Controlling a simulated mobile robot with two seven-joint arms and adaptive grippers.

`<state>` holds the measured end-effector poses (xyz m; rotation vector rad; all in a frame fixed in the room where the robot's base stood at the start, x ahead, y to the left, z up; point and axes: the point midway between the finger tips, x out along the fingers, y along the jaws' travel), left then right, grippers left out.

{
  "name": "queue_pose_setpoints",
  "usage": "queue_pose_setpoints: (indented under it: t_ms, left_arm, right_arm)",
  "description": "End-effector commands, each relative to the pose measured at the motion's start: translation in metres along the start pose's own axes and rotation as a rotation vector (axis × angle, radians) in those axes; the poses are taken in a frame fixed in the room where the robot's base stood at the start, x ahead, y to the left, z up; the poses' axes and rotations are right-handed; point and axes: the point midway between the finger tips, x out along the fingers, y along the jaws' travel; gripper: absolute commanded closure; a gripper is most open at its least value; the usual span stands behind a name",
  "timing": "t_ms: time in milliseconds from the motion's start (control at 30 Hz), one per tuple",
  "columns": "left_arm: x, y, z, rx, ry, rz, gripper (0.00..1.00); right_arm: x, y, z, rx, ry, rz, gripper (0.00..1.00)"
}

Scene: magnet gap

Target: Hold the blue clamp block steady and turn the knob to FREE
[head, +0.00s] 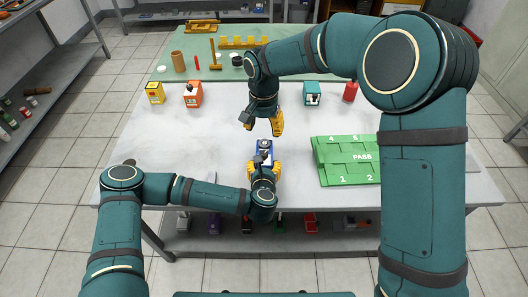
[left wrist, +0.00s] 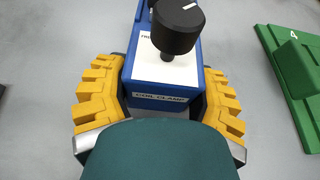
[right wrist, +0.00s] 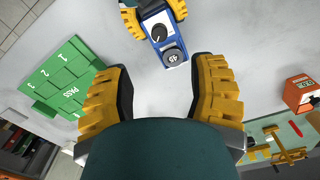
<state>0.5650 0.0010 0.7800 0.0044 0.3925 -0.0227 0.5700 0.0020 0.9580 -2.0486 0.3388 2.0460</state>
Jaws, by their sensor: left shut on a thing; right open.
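The blue clamp block (head: 264,158) stands on the white table, with a label reading COIL CLAMP on its side in the left wrist view (left wrist: 160,98). A black knob (left wrist: 178,25) with a white pointer line sits on its top; lettering beside it is mostly hidden. My left gripper (head: 263,172) is shut on the block, with yellow fingers on both sides. My right gripper (head: 264,126) is open and empty, beyond and above the block. In the right wrist view the block (right wrist: 166,38) shows between the left fingers, with the knob and a round dial marked 45 on top.
A green PASS tray (head: 347,183) with numbered places lies right of the block. Yellow (head: 155,92), orange (head: 193,94) and teal (head: 312,94) blocks and a red item (head: 350,92) stand farther back. Table left of the block is clear.

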Motion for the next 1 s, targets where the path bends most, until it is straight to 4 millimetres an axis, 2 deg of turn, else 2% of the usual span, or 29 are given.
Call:
queue_pose_setpoints:
  t_ms: [500,700,1000]
  left_arm:
    - [0.0,0.0,-0.001,0.0,0.001,0.001,0.83]
    - [0.0,0.0,-0.001,0.0,0.001,0.001,0.83]
    - [0.0,0.0,-0.001,0.0,0.001,0.001,0.83]
  right_arm:
    - [0.091,0.001,0.001,-0.001,-0.004,0.002,0.43]
    - [0.108,0.001,0.0,-0.001,-0.002,0.001,0.43]
    - [0.112,0.001,0.0,-0.001,-0.001,0.0,0.43]
